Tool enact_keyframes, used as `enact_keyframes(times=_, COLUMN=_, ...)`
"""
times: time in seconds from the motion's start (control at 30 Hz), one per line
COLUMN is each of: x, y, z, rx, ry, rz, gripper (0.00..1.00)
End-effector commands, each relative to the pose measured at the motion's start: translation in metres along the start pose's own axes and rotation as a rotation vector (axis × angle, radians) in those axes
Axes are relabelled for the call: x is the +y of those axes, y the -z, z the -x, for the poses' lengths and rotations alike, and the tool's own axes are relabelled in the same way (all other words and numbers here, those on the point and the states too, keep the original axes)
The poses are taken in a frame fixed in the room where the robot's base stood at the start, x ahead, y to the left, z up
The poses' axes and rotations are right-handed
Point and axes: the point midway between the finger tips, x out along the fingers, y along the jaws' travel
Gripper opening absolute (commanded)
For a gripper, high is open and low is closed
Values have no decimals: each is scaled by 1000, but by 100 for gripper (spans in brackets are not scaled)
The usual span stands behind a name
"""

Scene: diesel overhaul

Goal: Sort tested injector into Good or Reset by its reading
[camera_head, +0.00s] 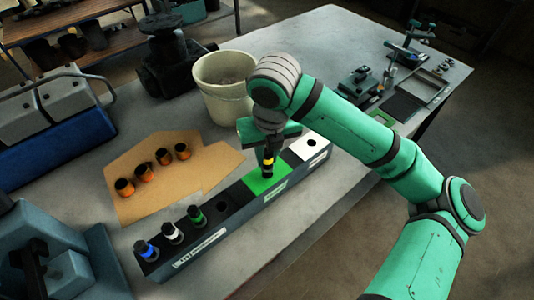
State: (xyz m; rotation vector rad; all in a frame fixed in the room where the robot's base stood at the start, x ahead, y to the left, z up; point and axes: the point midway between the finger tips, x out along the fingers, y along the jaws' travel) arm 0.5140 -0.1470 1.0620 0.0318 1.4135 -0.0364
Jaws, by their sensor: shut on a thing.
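My gripper (268,150) points down over the green square (258,188) of a long dark rack (240,215). It is shut on a dark injector with a yellow band (268,161), whose lower end is at or just above the green square; I cannot tell if it touches. A white square (308,148) with a dark hole is at the rack's far right end. Injectors with a blue band (146,250), a white band (172,232) and a green band (196,215) stand upright in the rack's left part. An empty hole (223,206) lies beside the green-banded one. No reading is legible.
A brown mat (150,205) holds several orange-and-black parts left of the rack. A cream bucket (225,90) stands behind my gripper. A test stand (405,55) and trays are at the far right. A blue toolbox (60,130) is at the left.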

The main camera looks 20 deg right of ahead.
Motion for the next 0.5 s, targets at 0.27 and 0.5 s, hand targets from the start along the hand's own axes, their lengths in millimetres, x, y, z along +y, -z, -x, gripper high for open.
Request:
enact_keyframes(times=0.27, x=0, y=1, z=-4, rx=1, ry=-1, rz=0, gripper=0)
enact_keyframes(times=0.5, x=0, y=2, z=-11, rx=0, ry=-1, rz=0, gripper=0)
